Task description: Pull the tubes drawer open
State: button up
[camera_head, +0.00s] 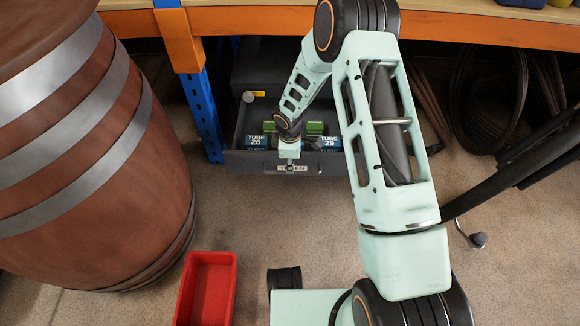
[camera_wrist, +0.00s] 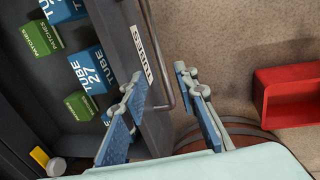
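The grey tubes drawer (camera_head: 240,163) stands pulled out from under the bench, its contents showing. Its front carries a white TUBES label (camera_wrist: 142,55), and a metal bar handle (camera_wrist: 156,50) runs along it. My gripper (camera_head: 290,162) is at the drawer front. In the wrist view my gripper (camera_wrist: 164,100) is open, with one blue-padded finger over the drawer's front edge and the other outside the handle. The bar's end lies between the fingers; I cannot tell if either touches it. In the head view, my wrist hides part of the drawer front.
A large barrel (camera_head: 85,150) stands left, with a red bin (camera_head: 208,290) on the floor. A blue bench leg (camera_head: 203,115) is left of the drawer. Floor between bin and drawer is clear.

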jog(key=r, duration=0.3)
jog(key=s+r, duration=0.1)
jog(key=r, duration=0.1)
jog(key=shift+s+r, duration=0.1)
jog(key=shift+r, duration=0.3)
